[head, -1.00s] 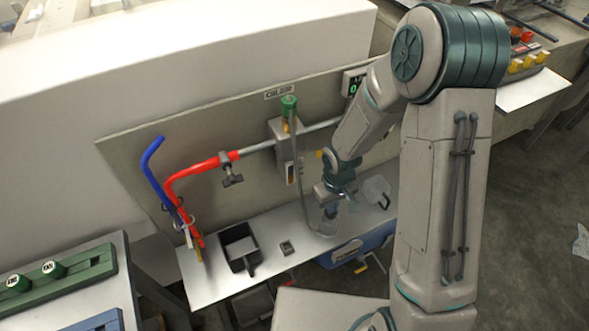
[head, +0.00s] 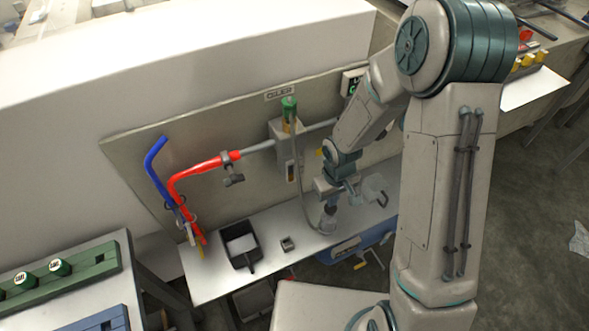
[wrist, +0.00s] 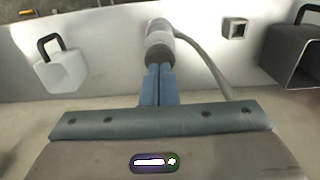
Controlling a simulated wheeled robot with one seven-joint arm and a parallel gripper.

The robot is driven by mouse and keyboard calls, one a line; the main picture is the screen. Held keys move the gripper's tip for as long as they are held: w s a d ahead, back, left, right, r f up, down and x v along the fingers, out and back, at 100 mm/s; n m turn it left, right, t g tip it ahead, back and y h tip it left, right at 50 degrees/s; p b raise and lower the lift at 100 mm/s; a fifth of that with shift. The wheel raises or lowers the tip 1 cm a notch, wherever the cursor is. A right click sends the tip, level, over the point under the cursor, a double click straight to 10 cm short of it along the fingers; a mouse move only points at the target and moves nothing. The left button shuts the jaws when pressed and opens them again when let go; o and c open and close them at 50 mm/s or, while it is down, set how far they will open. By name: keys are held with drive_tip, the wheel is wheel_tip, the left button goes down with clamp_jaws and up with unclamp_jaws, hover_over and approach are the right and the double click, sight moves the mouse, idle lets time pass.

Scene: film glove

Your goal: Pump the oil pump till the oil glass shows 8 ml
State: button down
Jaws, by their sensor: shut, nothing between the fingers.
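The oil pump (head: 327,225) stands on the metal shelf, a small grey upright body with a hose. In the wrist view the pump (wrist: 158,32) has a dark top and pale body, with the hose curving off to the right. My gripper (wrist: 160,68) has its two blue fingers together, with the tips at the pump's dark top; I cannot tell if they press on it. In the head view my arm partly hides the pump.
A small display (head: 352,80) with green marks is partly covered by my arm. A black tray (head: 241,262) and small square block (head: 287,244) lie to the other side.

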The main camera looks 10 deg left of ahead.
drive_tip(key=shift+f, duration=0.15)
drive_tip(key=shift+f+b, duration=1.65)
drive_tip(key=shift+r, duration=0.25)
drive_tip(key=shift+r+p, duration=1.35)
drive_tip(key=shift+r, duration=0.2)
wheel_tip(320, 180, up, 6)
drive_tip(key=p, duration=0.4)
drive_tip(key=shift+p, duration=0.3)
